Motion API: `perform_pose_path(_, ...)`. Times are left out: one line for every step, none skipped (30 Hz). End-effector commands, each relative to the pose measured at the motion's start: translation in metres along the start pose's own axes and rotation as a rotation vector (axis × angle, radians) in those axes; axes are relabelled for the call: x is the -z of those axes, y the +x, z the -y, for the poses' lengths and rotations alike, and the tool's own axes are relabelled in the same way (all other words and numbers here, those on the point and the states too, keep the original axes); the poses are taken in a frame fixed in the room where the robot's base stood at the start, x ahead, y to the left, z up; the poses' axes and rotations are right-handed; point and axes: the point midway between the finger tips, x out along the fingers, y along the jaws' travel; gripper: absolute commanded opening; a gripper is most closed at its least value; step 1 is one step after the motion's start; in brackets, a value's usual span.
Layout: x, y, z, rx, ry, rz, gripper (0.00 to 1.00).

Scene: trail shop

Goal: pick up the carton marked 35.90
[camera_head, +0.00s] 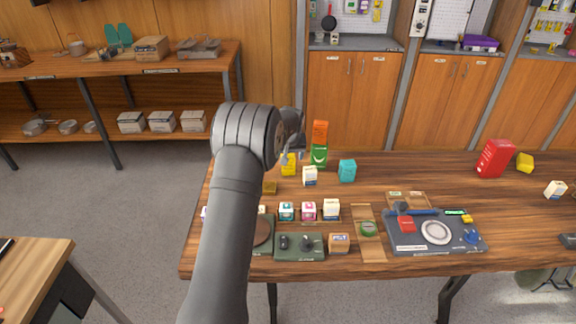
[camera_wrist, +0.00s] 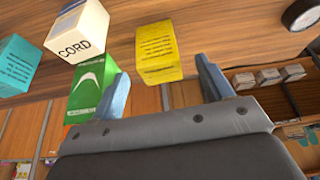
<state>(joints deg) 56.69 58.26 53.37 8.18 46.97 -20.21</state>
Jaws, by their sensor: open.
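No 35.90 mark can be read in either view, so I cannot tell which carton bears it. My gripper (camera_head: 292,148) is open and empty over the back of the bench, also seen in the wrist view (camera_wrist: 163,72). A yellow carton (camera_wrist: 158,52) shows between and beyond its fingers; it stands by the gripper in the head view (camera_head: 289,164).
Bench surface right of the teal carton is clear.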

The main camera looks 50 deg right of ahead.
Motion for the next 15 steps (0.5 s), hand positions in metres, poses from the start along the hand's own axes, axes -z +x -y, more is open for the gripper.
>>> perform_pose_path(0.0,0.005,0.0,0.0,0.0,0.0,0.73)
perform_pose_path(0.0,0.007,0.0,0.0,0.0,-0.001,0.73)
perform_pose_path(0.0,0.009,0.0,0.0,0.0,-0.001,0.73)
perform_pose_path(0.0,0.01,0.0,0.0,0.0,-0.001,0.73)
perform_pose_path(0.0,0.011,0.0,0.0,0.0,-0.001,0.73)
perform_pose_path(0.0,0.014,0.0,0.0,0.0,-0.001,0.73)
perform_pose_path(0.0,0.016,0.0,0.0,0.0,-0.001,0.73)
perform_pose_path(0.0,0.019,0.0,0.0,0.0,0.0,0.73)
perform_pose_path(0.0,0.025,0.0,0.0,0.0,0.001,0.73)
perform_pose_path(0.0,0.029,-0.001,0.0,0.0,0.001,0.73)
perform_pose_path(0.001,0.034,-0.001,0.0,0.0,0.001,0.73)
perform_pose_path(0.001,0.04,-0.001,0.0,0.0,0.001,0.73)
perform_pose_path(0.001,0.044,-0.001,0.0,0.0,0.002,0.73)
perform_pose_path(0.001,0.048,-0.001,0.0,0.0,0.001,0.73)
perform_pose_path(0.001,0.052,-0.001,0.0,0.001,0.001,0.73)
